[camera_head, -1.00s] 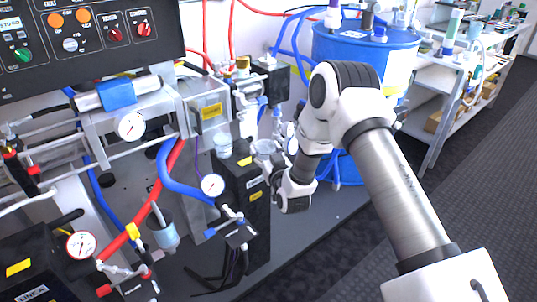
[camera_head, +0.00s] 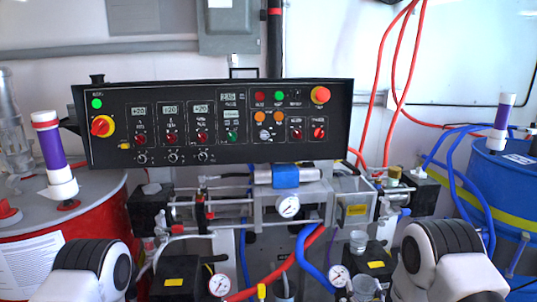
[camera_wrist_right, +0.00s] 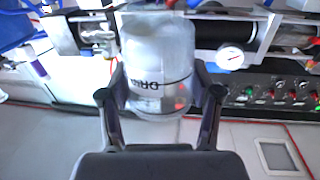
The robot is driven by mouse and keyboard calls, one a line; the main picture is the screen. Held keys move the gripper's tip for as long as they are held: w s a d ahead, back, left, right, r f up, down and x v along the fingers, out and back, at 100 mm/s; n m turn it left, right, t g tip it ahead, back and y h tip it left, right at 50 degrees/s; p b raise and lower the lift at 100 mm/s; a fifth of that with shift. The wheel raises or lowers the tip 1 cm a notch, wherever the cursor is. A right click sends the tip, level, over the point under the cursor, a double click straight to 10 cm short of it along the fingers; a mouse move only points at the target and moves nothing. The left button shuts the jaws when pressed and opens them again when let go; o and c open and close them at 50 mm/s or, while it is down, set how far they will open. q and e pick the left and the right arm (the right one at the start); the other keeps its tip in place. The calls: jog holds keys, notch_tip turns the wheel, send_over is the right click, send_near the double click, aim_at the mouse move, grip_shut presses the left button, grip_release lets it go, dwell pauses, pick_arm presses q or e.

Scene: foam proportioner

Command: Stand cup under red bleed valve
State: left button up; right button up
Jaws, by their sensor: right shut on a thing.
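In the right wrist view, my right gripper (camera_wrist_right: 160,92) is shut on a clear, frosted cup (camera_wrist_right: 158,55), its fingers on either side. The cup has a dark line and dark lettering, partly readable and inverted in this view. In the head view, a clear cup shape (camera_head: 366,287) shows at the bottom, left of my right arm; the right fingers are not clear there. Another clear cup (camera_head: 358,241) stands on a black box. Small red valve handles (camera_head: 200,216) sit on the pipework; I cannot tell which is the red bleed valve. My left gripper is out of view.
A black control panel (camera_head: 215,125) spans the middle above the pipes. Pressure gauges (camera_head: 288,207), red and blue hoses (camera_head: 308,255) crowd the space below. A red drum (camera_head: 85,215) stands left and a blue drum (camera_head: 512,185) right.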

pick_arm(q)
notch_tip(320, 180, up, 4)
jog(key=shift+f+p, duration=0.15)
jog(key=shift+p, duration=0.85)
pick_arm(e)
jog(key=s+a+r, duration=0.6)
jog(key=s, duration=0.4)
jog(key=shift+s, duration=0.15)
jog(key=shift+r, duration=0.1)
